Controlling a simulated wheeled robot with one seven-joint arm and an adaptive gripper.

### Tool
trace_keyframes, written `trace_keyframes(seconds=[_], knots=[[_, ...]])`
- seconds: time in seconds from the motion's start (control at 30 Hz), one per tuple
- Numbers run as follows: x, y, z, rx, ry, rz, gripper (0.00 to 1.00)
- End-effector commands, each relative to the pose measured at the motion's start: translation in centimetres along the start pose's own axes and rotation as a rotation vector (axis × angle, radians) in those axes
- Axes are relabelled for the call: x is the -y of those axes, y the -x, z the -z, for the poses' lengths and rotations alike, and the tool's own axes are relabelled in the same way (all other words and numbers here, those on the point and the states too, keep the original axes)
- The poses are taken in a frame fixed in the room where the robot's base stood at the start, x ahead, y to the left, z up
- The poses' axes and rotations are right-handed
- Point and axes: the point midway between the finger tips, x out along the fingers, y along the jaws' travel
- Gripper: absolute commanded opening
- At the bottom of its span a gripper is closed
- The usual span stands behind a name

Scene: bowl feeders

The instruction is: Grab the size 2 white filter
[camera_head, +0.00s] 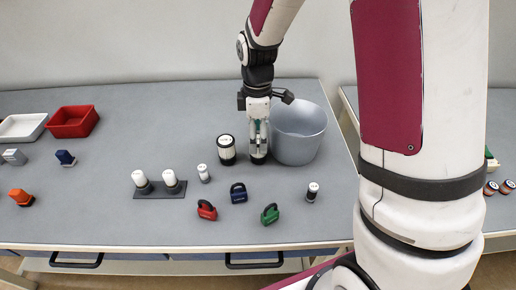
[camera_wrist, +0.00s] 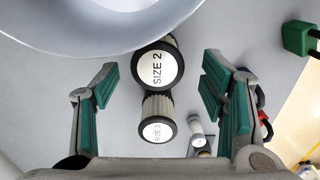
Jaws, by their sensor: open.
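The white filter labelled SIZE 2 (camera_wrist: 158,68) has a white top, dark rim and pleated side. It stands upright beside the bucket. In the head view its lower part (camera_head: 258,159) shows under my gripper (camera_head: 257,137), which hides the rest. In the wrist view the green-padded fingers of my gripper (camera_wrist: 159,80) are spread wide and empty, one to each side of the filter, with gaps on both sides. A second similar filter (camera_wrist: 157,131) stands just left of it in the head view (camera_head: 227,150); its label is hard to read.
A grey bucket (camera_head: 312,145) stands close on the right of the filter. Small white-topped filters (camera_head: 203,173), a dark stand (camera_head: 158,191) and red, blue (camera_head: 238,193) and green padlocks (camera_head: 270,214) lie nearer the front. A red bin (camera_head: 73,123) is far left.

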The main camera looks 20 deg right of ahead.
Motion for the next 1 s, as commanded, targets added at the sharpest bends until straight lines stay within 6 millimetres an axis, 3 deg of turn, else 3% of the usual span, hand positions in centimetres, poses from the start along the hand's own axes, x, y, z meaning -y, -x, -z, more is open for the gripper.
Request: trace_keyframes(seconds=[0.23,0.5,0.83,1.0], knots=[[0.0,-1.8,-0.1,0.001,0.0,0.002,0.66],[-0.2,-5.4,-0.3,0.001,-0.001,0.002,0.66],[-0.3,-6.0,-0.3,0.0,-0.001,-0.001,0.66],[-0.3,-6.0,-0.2,0.0,-0.001,-0.001,0.27]])
